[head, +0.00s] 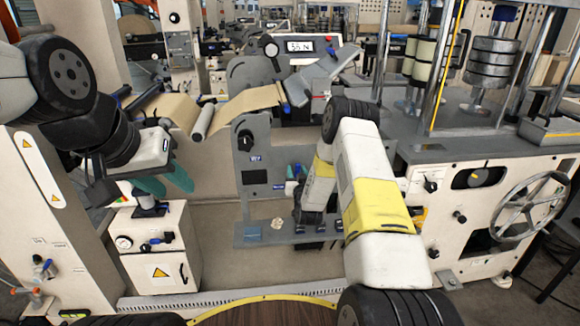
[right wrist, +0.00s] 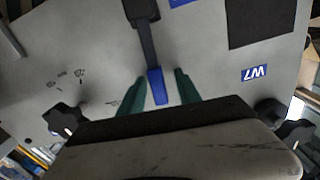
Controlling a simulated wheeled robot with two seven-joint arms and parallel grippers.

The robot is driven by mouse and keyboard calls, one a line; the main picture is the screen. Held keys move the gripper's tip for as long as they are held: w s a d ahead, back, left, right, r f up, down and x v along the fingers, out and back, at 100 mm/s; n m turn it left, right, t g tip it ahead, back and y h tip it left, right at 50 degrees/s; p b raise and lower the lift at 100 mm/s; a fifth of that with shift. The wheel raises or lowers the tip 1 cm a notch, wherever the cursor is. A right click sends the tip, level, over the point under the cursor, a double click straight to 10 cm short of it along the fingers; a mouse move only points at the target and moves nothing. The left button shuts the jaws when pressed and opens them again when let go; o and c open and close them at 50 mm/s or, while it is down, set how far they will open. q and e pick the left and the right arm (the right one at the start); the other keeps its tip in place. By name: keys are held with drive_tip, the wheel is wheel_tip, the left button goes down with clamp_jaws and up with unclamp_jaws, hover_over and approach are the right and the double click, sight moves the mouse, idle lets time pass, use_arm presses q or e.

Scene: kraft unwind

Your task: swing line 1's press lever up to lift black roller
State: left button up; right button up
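In the right wrist view a dark press lever (right wrist: 144,30) with a blue tip (right wrist: 157,85) hangs down in front of a grey panel marked W7. My right gripper (right wrist: 159,92) has its two teal fingers on either side of the blue tip, with a visible gap on each side. In the head view my right arm hides its fingertips and most of the lever. My left gripper (head: 165,183) is open and empty at the left, above a small white cabinet. I cannot clearly pick out the black roller.
The grey W7 panel (head: 251,200) stands in the middle, with a shelf of small parts (head: 278,224) below. Brown kraft web (head: 245,104) runs over a silver roller (head: 203,122) above. A white machine with a handwheel (head: 528,207) stands right. The white cabinet (head: 157,255) stands left.

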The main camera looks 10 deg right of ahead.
drive_tip(key=s, duration=0.8)
drive_tip(key=shift+w, duration=0.1)
drive_tip(key=s+r+n+g+y, duration=0.1)
drive_tip(key=s+r+g, duration=0.2)
drive_tip(key=r, duration=0.8)
drive_tip(key=s+r+g+y, duration=0.1)
drive_tip(key=s+r+g, duration=0.2)
drive_tip(key=r, duration=0.9)
drive_tip(key=s+r+g, duration=0.3)
drive_tip(key=s, duration=1.3)
drive_tip(key=s+r+g, duration=0.2)
drive_tip(key=s+r, duration=0.1)
drive_tip(key=s, duration=1.4)
drive_tip(key=shift+a+n+g, duration=0.3)
drive_tip(key=shift+a+g, duration=0.1)
